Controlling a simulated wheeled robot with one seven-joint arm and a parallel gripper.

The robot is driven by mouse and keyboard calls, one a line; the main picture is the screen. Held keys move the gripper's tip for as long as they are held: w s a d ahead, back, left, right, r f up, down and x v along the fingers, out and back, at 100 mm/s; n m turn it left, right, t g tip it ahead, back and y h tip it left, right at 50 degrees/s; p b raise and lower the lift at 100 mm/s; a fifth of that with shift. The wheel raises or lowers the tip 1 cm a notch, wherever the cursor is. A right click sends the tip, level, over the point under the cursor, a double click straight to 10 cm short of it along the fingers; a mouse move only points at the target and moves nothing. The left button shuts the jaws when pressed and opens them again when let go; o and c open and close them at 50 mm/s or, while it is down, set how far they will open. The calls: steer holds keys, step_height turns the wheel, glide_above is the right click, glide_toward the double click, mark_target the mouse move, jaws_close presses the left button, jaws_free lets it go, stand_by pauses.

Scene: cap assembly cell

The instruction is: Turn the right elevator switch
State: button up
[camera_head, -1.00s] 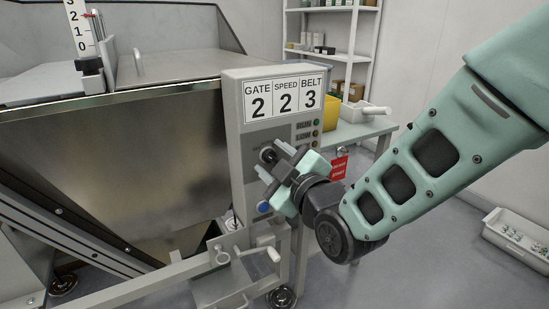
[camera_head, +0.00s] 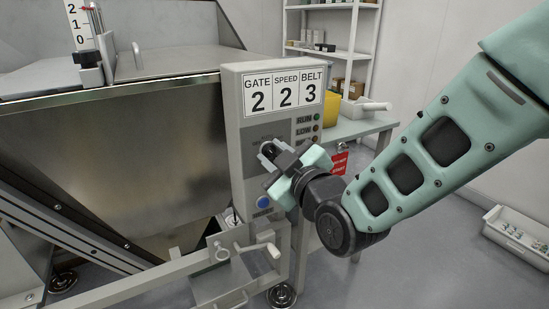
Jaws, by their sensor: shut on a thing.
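The grey control box (camera_head: 240,130) stands at the middle of the view, with a card reading GATE 2, SPEED 2, BELT 3 on its upper face. My gripper (camera_head: 267,154) is at the front of the box, below the card, with its fingers shut on a switch knob. The knob itself is mostly hidden behind the fingers, so I cannot tell its angle. A blue round button (camera_head: 263,202) sits below my gripper on the same face. Small indicator lamps (camera_head: 316,127) with labels, RUN among them, are to the right of the knob.
A large metal hopper (camera_head: 120,150) fills the left. A crank handle (camera_head: 258,248) and frame bar are below the box. A red tag (camera_head: 339,162), a yellow bin (camera_head: 331,110) and a table (camera_head: 365,127) are behind the arm. A parts tray (camera_head: 517,238) lies at far right.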

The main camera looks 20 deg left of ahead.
steer(key=m+b, duration=0.1)
steer(key=m, duration=0.3)
steer(key=shift+m+b, duration=0.3)
steer(key=shift+b, duration=0.1)
steer(key=m+b, duration=0.1)
steer(key=m, duration=0.2)
steer(key=shift+w+d+m, duration=0.1)
steer(key=shift+m, duration=0.2)
steer(key=m+b, duration=0.1)
steer(key=m, duration=0.3)
steer(key=shift+w, duration=0.1)
steer(key=shift+d+m+b, duration=0.1)
steer(key=shift+m+b, duration=0.25)
steer(key=shift+m, duration=1.45)
steer(key=o, duration=1)
